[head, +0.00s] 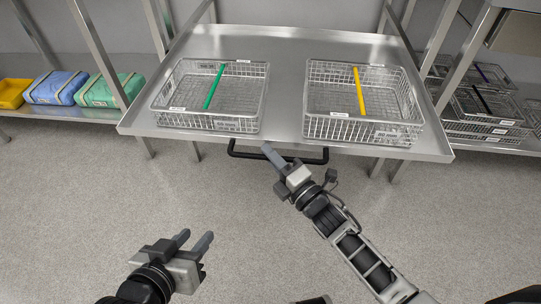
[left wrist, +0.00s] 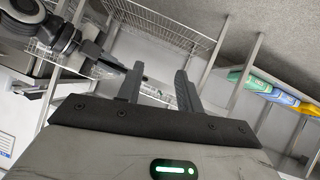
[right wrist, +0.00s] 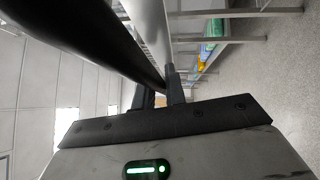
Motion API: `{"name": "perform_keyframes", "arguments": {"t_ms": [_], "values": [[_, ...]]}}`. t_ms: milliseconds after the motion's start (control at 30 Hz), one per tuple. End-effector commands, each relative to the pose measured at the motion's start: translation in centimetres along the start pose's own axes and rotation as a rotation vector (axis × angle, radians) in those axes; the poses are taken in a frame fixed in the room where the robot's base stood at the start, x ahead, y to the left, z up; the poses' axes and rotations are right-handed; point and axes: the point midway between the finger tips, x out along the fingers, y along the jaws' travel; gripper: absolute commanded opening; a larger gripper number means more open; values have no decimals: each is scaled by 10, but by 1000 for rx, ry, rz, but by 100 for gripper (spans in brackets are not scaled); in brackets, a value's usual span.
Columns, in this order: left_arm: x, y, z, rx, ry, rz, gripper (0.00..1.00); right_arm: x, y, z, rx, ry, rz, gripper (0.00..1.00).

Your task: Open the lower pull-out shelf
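The pull-out shelf (head: 290,45) is a steel tray at the top centre of the head view. A black bar handle (head: 245,153) hangs below its front edge. My right gripper (head: 268,152) is at the middle of the handle, its fingers across the bar. In the right wrist view the handle (right wrist: 100,38) runs large from the upper left to the fingers, which are close together around it. The exact contact is partly hidden. My left gripper (head: 196,243) is open and empty above the floor, well away from the shelf; its fingers also show in the left wrist view (left wrist: 158,85).
Two wire baskets stand on the shelf, one with a green bar (head: 214,86), one with a yellow bar (head: 359,91). Blue (head: 55,86) and green (head: 100,92) packs and a yellow bin (head: 12,92) are on a left rack. The floor in front is clear.

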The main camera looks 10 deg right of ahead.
Motion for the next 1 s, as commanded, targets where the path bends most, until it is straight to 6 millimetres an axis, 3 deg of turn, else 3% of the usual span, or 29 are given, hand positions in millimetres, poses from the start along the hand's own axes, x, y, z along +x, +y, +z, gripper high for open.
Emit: {"name": "perform_keyframes", "arguments": {"t_ms": [33, 100, 400, 533, 667, 1000], "values": [[0, 0, 0, 0, 0, 0, 36, 0, -1, 2, 0, -3, -3, 15], [0, 0, 0, 0, 0, 0, 36, 0, -1, 2, 0, -3, -2, 34], [0, 0, 0, -1, -1, -1, 36, -1, 0, 1, 1, -2, -2, 34], [-1, 0, -1, 0, -4, -2, 36, -11, 0, 1, 1, -2, -4, 34], [-2, -1, 1, 0, -22, -5, 36, -35, 0, 1, 2, -2, -6, 34], [-1, -7, 11, -9, -79, -21, 36, -117, 0, 1, 1, -2, -6, 34]]}}
